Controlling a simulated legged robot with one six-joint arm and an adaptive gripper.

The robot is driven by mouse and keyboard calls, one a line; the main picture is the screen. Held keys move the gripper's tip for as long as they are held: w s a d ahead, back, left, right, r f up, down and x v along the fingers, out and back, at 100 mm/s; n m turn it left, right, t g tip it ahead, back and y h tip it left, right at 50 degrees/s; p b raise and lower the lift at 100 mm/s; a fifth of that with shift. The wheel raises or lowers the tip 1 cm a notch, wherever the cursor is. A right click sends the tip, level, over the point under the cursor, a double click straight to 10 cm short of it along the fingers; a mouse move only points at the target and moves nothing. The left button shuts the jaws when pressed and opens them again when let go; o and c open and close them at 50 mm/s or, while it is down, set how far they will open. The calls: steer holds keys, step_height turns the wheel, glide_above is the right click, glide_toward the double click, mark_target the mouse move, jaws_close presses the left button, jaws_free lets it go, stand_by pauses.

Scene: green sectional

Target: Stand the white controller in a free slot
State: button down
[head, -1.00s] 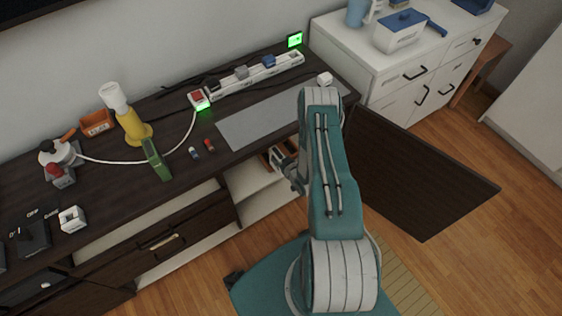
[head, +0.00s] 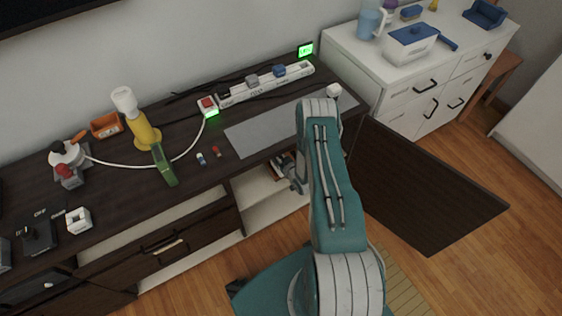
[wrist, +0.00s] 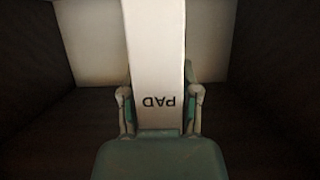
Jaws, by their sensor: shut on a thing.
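My gripper (wrist: 160,98) is shut on the white controller (wrist: 157,50), a long pale bar marked "PAD" that reads upside down in the wrist view. The controller runs away from the fingers toward the top of that view, and its far end is cut off. In the head view my gripper (head: 288,168) is low at the open front of the dark cabinet (head: 207,185), partly behind my arm. The controller cannot be made out there. The wrist view shows dark walls on both sides and a pale surface beyond. No slot can be clearly told in either view.
A grey mat (head: 270,128), a white power strip (head: 268,85), a green object (head: 164,165) and a yellow bottle (head: 143,132) are on the cabinet top. A white dresser (head: 400,70) stands at the right. Floor is clear at the lower right.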

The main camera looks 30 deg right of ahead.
steer(key=shift+w, duration=1.55)
steer(key=shift+w+f, duration=0.1)
steer(key=shift+f, duration=1.85)
steer(key=shift+c, duration=1.3)
jaws_free()
steer(key=v, duration=1.2)
